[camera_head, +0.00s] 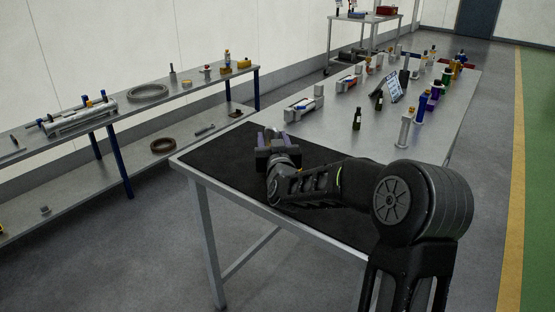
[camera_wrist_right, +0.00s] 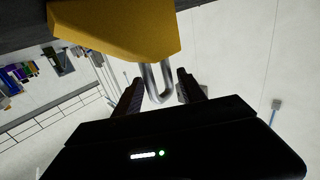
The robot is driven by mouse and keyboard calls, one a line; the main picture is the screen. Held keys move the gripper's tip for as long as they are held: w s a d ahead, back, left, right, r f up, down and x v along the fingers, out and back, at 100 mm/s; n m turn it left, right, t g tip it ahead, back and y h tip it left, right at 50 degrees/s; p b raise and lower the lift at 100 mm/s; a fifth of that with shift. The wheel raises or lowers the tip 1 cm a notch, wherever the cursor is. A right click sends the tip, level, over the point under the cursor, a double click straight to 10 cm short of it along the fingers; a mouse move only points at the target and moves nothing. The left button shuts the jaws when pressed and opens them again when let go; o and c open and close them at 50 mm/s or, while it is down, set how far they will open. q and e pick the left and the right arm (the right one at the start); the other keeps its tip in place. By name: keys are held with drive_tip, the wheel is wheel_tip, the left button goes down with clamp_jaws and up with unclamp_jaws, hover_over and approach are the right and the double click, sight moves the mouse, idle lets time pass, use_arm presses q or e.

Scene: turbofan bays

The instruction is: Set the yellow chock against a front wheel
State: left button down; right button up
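The yellow chock (camera_wrist_right: 120,30) fills the top of the right wrist view. Its bent metal handle (camera_wrist_right: 157,80) points toward my right gripper (camera_wrist_right: 158,78). The handle lies between the two dark fingers, which stand apart with a narrow gap on each side, so the gripper looks open around it. The chock borders a dark surface along the top of that view. In the head view my right gripper (camera_head: 275,138) is low over the black mat (camera_head: 222,158), and the chock is mostly hidden there. My left gripper is not in view.
The metal table (camera_head: 330,125) holds several bottles, clamps and a tilted panel (camera_head: 390,89) beyond the mat. A shelf bench (camera_head: 190,92) with rings and a cylinder assembly stands at left. A cart (camera_head: 365,19) stands at the back. Open floor lies between bench and table.

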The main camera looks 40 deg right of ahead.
clamp_jaws()
drive_tip(key=shift+r, duration=0.1)
idle(1.0)
